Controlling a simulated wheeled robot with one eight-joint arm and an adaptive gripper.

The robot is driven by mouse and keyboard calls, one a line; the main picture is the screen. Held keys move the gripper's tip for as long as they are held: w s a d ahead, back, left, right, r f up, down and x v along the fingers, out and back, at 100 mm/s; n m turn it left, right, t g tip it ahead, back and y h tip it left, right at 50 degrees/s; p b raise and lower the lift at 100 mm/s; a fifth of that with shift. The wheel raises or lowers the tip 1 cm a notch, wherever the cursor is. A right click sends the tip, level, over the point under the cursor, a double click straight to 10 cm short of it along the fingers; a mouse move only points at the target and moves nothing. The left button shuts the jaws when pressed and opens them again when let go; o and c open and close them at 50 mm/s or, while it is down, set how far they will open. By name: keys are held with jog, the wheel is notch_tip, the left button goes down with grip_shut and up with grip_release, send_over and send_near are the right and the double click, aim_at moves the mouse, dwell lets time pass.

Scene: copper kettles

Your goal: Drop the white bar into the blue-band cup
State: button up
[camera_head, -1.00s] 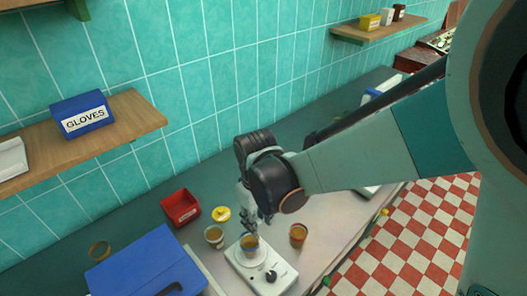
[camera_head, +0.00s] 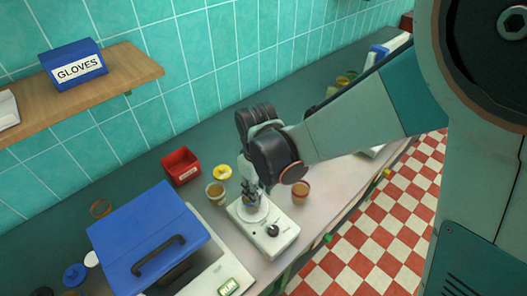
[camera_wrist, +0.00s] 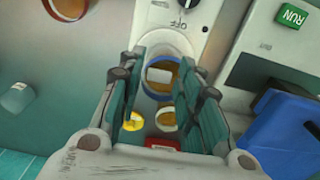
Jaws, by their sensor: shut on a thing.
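The blue-band cup (camera_wrist: 146,83) has a blue rim and a brown inside. In the head view it is mostly hidden behind my fingers, over the round plate (camera_head: 259,216) of the white stirrer (camera_head: 268,242). My gripper (camera_head: 251,199) points down at it. In the wrist view my gripper's two fingers (camera_wrist: 160,68) stand either side of the cup, apart, and appear shut on it. I cannot tell whether its base touches the plate.
A red-brown cup (camera_head: 301,192) is close on the right. A red bin (camera_head: 181,166) is farther back. A machine with a blue lid (camera_head: 150,240) stands at left.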

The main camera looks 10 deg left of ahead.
jog(key=o, duration=0.8)
jog(key=shift+r, duration=0.1)
